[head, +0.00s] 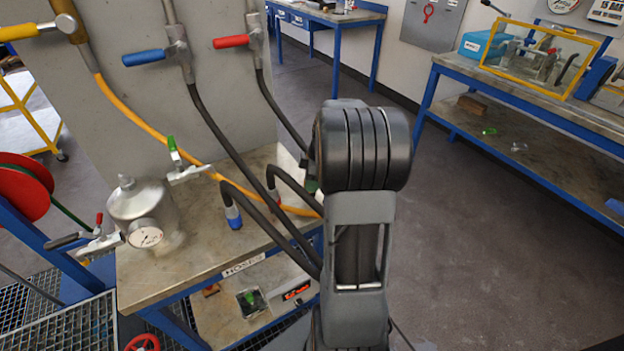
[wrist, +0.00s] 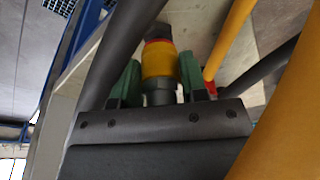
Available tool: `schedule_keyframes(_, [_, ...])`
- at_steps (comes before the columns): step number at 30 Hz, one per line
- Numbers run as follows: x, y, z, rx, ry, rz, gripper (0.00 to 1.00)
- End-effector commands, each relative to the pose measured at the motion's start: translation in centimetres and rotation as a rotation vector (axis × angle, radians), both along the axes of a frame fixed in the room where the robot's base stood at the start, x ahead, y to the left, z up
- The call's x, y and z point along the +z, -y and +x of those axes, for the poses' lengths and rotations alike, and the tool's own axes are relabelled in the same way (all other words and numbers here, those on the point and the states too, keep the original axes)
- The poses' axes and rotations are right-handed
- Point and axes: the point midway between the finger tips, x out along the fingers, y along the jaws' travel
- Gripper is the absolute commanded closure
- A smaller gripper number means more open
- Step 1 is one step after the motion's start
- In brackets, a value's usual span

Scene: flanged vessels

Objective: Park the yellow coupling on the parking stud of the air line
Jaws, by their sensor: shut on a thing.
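The yellow coupling (wrist: 160,62) shows in the wrist view between the green fingertips of my gripper (wrist: 160,82), which is shut on it. A dark piece with a reddish rim sits at its far end; I cannot tell whether they are joined. In the head view my arm hides the coupling and most of the gripper. A yellow hose (head: 130,110) runs down from the yellow-handled valve (head: 30,31) across the bench and behind my arm. I cannot make out the air line's parking stud in either view.
A blue-banded coupling (head: 234,217) on a black hose stands on the bench (head: 150,275). A red fitting (wrist: 210,82) is close beside the right finger. Black hoses arch near my arm. A metal vessel with a gauge (head: 145,233) stands at left. The floor at right is clear.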

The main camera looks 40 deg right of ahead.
Motion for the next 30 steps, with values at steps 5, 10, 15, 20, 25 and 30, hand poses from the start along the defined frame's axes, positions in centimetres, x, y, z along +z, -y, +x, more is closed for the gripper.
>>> schedule_keyframes(5, [-0.67, 0.00, 0.01, 0.000, 0.001, -0.001, 1.00])
schedule_keyframes(10, [-1.18, 0.00, 0.01, 0.000, 0.001, -0.001, 1.00])
schedule_keyframes(15, [-1.18, 0.00, 0.01, 0.000, 0.001, -0.001, 0.59])
schedule_keyframes(20, [-1.19, 0.00, 0.00, 0.000, 0.000, 0.000, 0.44])
schedule_keyframes(25, [-1.20, 0.00, 0.00, 0.000, 0.000, 0.000, 0.30])
schedule_keyframes(30, [-1.23, -0.01, -0.03, 0.000, -0.001, 0.001, 0.30])
